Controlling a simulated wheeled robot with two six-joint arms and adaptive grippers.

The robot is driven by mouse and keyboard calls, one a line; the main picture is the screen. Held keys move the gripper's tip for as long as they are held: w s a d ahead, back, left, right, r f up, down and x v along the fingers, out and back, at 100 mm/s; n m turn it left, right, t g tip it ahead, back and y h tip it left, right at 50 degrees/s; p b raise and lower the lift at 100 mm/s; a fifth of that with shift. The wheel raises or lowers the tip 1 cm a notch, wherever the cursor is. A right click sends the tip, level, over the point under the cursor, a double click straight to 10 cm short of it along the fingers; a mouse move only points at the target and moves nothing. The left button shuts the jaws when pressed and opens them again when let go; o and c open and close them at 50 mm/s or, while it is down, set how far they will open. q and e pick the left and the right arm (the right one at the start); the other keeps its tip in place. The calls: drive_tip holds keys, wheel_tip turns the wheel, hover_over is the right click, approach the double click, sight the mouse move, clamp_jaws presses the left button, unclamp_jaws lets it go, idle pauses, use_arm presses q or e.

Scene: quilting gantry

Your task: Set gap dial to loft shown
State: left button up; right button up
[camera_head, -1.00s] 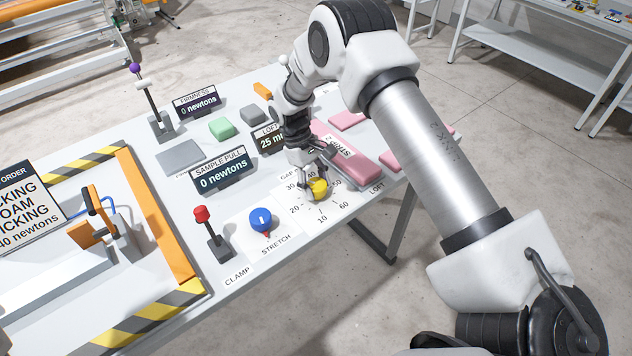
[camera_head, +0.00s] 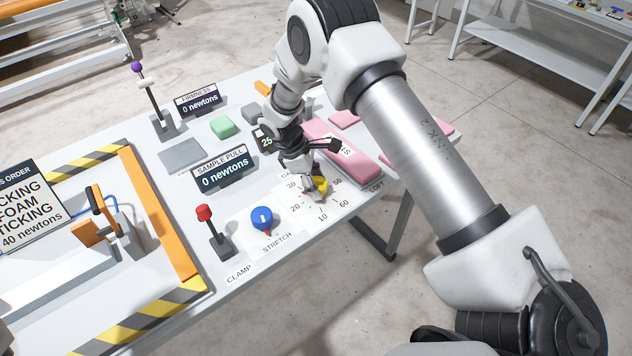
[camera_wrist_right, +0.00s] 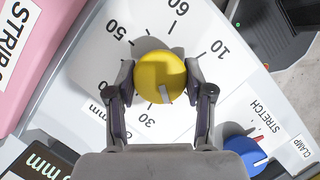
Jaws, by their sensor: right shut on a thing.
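The yellow gap dial (camera_head: 321,185) sits on a white numbered scale plate (camera_head: 300,209) near the table's front edge. It also shows in the right wrist view (camera_wrist_right: 158,70), where its grey pointer mark aims between 30 and the finger-hidden part of the scale, roughly where 20 lies. My right gripper (camera_wrist_right: 161,82) is shut on the dial, one finger on each side. It also shows in the head view (camera_head: 315,188). The loft display (camera_head: 265,139) reads 25, its unit hidden behind my wrist. My left gripper is out of view.
A blue stretch dial (camera_head: 262,219) and a red-knobbed clamp lever (camera_head: 211,231) stand left of the gap dial. The sample pull display (camera_head: 223,173) reads 0 newtons. Pink foam strips (camera_head: 343,152) lie behind my gripper. An orange frame (camera_head: 157,215) is at left.

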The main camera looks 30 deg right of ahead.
idle(0.3)
drive_tip(key=o, duration=1.2)
drive_tip(key=shift+c, duration=0.2)
drive_tip(key=shift+r, duration=0.1)
drive_tip(key=v, duration=1.2)
